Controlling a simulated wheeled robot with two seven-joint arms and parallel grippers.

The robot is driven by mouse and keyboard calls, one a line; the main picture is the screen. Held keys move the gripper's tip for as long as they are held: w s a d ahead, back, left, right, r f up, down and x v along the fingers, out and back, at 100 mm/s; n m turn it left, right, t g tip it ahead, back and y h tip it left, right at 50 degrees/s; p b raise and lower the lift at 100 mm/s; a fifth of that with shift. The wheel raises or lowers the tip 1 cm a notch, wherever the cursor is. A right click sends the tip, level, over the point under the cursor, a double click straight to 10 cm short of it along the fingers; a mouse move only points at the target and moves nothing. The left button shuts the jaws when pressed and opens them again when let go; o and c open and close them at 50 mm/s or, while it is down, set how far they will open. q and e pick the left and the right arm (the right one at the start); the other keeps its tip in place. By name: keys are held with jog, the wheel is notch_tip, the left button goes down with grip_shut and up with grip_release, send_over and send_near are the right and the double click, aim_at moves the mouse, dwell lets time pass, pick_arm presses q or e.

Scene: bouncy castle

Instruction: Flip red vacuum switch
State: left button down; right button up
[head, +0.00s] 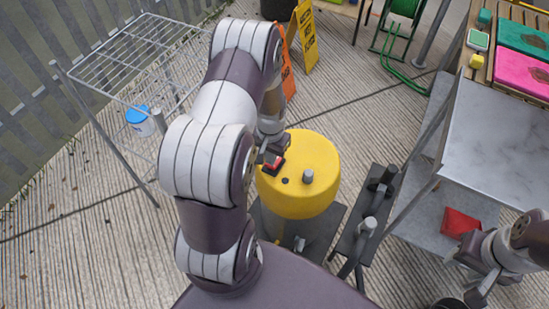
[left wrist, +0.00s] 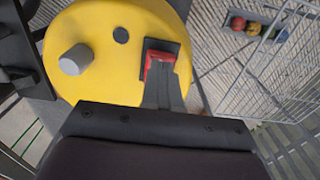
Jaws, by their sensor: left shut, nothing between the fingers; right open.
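The yellow vacuum (head: 318,160) stands on a dark base in the middle of the head view, with a grey knob on its top. The yellow top also fills the upper left of the left wrist view (left wrist: 95,75). The red switch (left wrist: 160,58) sits on a dark plate on that top; a bit of the red switch shows in the head view (head: 276,166). My left gripper (left wrist: 164,82) is shut and empty, its tips at the red switch's near edge; contact is unclear. It is partly hidden by my arm in the head view (head: 266,154). My right gripper (head: 478,288) is open at the lower right, far from the vacuum.
A wire rack (head: 140,50) stands at the left with a blue-lidded tub (head: 140,121). Yellow and orange signs (head: 304,38) stand behind the vacuum. A dark stand (head: 352,232) is right of it. A metal table (head: 505,130) and a red object (head: 459,222) are further right.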

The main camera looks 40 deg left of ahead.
pick_arm(q)
jog(key=shift+f+b, duration=0.5)
jog(key=shift+f, duration=0.3)
jog(key=shift+r, duration=0.15)
notch_tip(320, 180, up, 7)
jog(key=p, duration=0.6)
jog(key=shift+p, duration=0.35)
jog(key=shift+s+d+f+n, duration=0.15)
jog(key=shift+s+f+n, duration=0.05)
jog(key=shift+s+n, duration=0.1)
jog(key=s+d+r+m, duration=0.1)
jog(key=s+d+r, duration=0.2)
jog(key=d+r, duration=0.3)
jog(key=s+d+r+m+t, duration=0.1)
jog(key=s+d+r, duration=0.3)
jog(key=d+r, duration=0.3)
jog(key=shift+r, duration=2)
